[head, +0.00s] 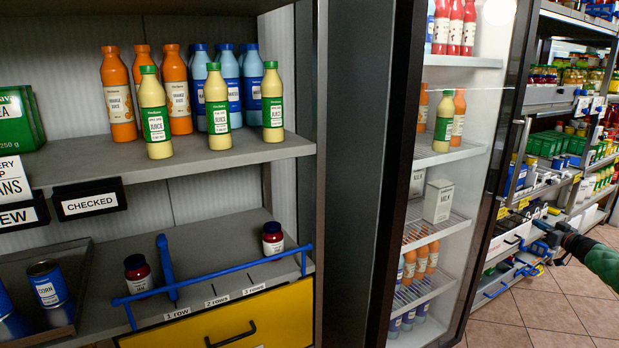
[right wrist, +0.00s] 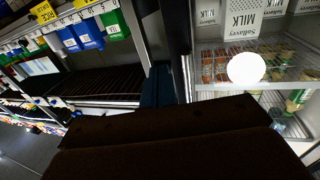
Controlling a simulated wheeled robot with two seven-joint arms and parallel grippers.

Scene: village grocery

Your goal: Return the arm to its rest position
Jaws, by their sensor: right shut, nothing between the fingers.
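My right gripper (head: 543,228) shows small and dark at the right of the head view, at the end of my arm coming in from the right edge. It is shut and empty. It appears in front of the lower part of the stocked shelf rack (head: 527,188); I cannot tell how far it is from it. In the right wrist view a large dark form fills the lower middle and hides much of the scene. My left gripper is not in view.
A grey shelf (head: 230,152) with juice bottles stands at the left, above a lower shelf with a blue rail (head: 215,275) and jars. A glass-fronted fridge (head: 458,62) stands in the middle. The milk carton (right wrist: 256,17) shows in the wrist view. Tiled floor (head: 545,310) is clear at lower right.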

